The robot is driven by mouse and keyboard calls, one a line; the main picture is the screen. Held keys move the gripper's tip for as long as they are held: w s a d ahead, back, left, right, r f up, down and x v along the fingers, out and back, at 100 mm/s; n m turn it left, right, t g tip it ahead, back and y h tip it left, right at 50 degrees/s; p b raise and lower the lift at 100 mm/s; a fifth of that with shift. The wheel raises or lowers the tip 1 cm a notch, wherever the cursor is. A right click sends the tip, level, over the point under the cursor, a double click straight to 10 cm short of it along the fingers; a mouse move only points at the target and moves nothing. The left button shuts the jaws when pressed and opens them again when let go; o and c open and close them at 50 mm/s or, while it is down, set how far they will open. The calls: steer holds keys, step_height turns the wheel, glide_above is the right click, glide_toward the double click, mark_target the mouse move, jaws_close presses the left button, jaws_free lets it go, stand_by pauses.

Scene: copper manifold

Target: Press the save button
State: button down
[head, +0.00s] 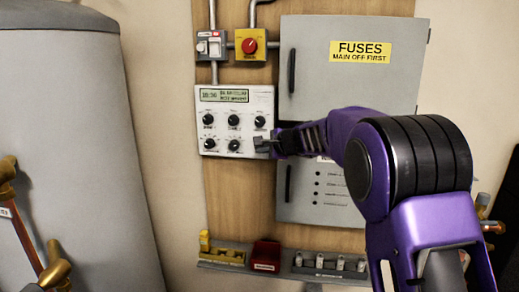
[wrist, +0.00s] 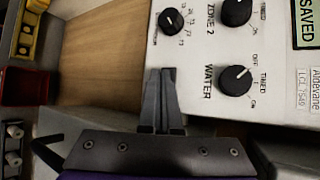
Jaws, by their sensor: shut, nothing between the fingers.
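A white control panel (head: 233,165) with a small display (head: 224,95) and several black knobs hangs on the wooden board. In the wrist view the panel (wrist: 200,105) appears turned sideways, with the word "SAVED" on part of the display (wrist: 307,25). My gripper (head: 262,144) is shut and empty, its fingertips over the panel's lower right part. In the wrist view the shut fingers (wrist: 163,75) lie beside the "WATER" knob (wrist: 234,80), below a smaller knob (wrist: 171,20). I cannot pick out the save button; the fingers hide that patch. Whether they touch the panel is unclear.
A grey fuse cabinet (head: 350,65) stands right of the panel, with a second grey box (head: 325,200) beneath it. A yellow switch box with a red knob (head: 250,45) sits above. A shelf (head: 300,272) with small parts runs below. A large grey tank (head: 70,130) stands left.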

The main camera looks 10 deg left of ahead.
steer(key=shift+w+d+f, duration=0.1)
steer(key=shift+w+d, duration=0.05)
steer(key=shift+d, duration=0.1)
steer(key=s+b, duration=0.3)
steer(key=s, duration=0.2)
steer(key=shift+s+f, duration=0.1)
stand_by(0.3)
stand_by(0.4)
